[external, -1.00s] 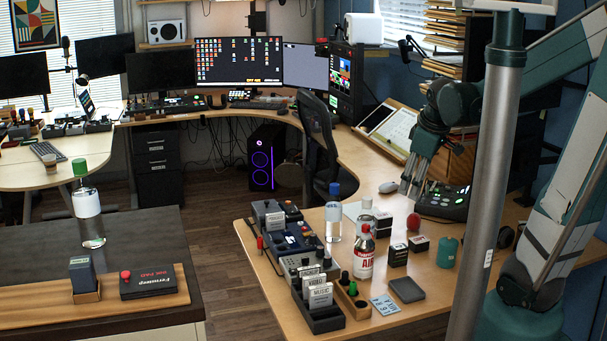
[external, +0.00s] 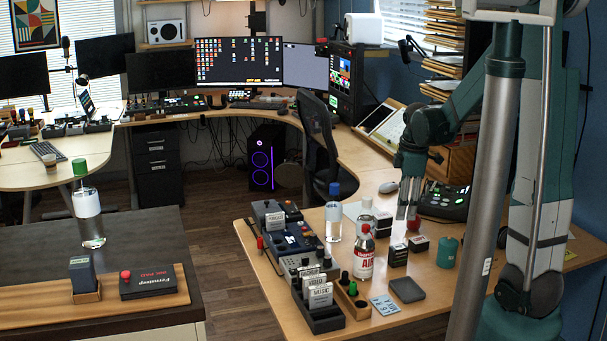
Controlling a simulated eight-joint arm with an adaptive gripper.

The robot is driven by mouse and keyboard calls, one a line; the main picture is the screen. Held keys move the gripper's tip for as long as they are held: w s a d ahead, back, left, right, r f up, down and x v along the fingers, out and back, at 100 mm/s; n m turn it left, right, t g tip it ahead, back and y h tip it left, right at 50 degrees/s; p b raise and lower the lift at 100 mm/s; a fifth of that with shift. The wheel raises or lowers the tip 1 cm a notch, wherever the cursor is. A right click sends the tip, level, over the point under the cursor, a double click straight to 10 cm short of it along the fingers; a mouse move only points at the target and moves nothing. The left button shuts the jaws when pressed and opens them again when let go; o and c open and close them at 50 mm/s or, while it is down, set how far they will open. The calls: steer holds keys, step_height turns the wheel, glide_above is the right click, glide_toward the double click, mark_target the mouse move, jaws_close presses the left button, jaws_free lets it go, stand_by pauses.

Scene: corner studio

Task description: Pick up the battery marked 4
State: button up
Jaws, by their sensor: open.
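Several small dark blocks with pale print stand on the right part of the wooden desk: a front block (external: 398,256) and another block (external: 419,245) just behind it to the right. They may be batteries, but no number 4 is legible on any of them from here. My gripper (external: 406,214) points down above the desk, behind these blocks in the picture. Its fingers are open, and I see nothing between them. A red ball-like thing (external: 414,223) shows just right of the fingertips.
A dark flat tray (external: 407,290) lies in front. A black control box (external: 444,202) sits behind right.

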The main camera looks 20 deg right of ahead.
mark_target(399, 247)
steer(key=w+f+n, duration=0.1)
steer(key=f, duration=0.2)
steer(key=w+d+f+n+g, duration=0.1)
steer(key=f, duration=0.2)
steer(key=w+f+n, duration=0.1)
steer(key=f+n, duration=0.1)
steer(key=f, duration=0.2)
steer(key=shift+w+d+f+g+b, duration=0.1)
steer(key=shift+w+d+g+b, duration=0.2)
steer(key=shift+w+d+b, duration=0.1)
steer(key=shift+f, duration=1.25)
steer(key=shift+f+b, duration=0.1)
steer(key=shift+b, duration=0.2)
steer(key=shift+s+f+b, duration=0.1)
steer(key=shift+f+b, duration=0.5)
steer(key=shift+f, duration=1.95)
steer(key=c, duration=1.1)
